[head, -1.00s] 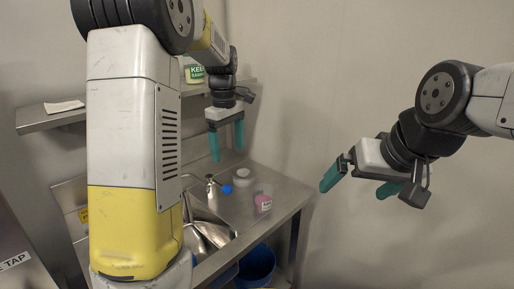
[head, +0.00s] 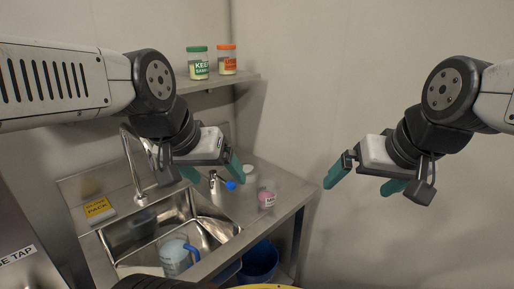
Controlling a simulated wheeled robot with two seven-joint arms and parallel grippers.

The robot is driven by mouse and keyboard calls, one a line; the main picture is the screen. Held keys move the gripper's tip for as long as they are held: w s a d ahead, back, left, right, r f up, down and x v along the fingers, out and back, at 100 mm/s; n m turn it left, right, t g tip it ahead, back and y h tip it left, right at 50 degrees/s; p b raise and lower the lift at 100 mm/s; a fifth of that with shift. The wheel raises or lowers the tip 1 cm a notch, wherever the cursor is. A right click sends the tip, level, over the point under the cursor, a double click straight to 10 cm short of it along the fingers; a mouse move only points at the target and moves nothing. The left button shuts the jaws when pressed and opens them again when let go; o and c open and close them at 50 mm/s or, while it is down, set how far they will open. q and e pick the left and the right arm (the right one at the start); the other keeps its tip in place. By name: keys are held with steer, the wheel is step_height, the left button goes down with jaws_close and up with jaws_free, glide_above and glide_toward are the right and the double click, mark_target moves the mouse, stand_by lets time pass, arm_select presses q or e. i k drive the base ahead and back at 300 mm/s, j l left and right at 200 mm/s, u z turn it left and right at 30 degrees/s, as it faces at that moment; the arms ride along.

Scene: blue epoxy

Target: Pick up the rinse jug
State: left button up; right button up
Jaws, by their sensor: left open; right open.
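The rinse jug (head: 173,258) is a clear jug with a blue handle (head: 191,251) on its right side. It stands in the steel sink (head: 130,250) at the lower left of the head view, its lower part cut by the sink's front. My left gripper (head: 212,172) is open and empty, above and behind the sink's right end, up and to the right of the jug. My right gripper (head: 365,180) is open and empty in the air, right of the counter and far from the jug.
A curved tap (head: 137,160) rises behind the sink. A pink labelled container (head: 267,199) and a blue-ended fitting (head: 230,185) are on the counter (head: 250,212). Two lidded jars (head: 198,66) (head: 227,62) stand on the shelf. A blue bin (head: 259,262) is below.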

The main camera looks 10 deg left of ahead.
mark_target(181, 255)
steer(key=u, duration=1.3)
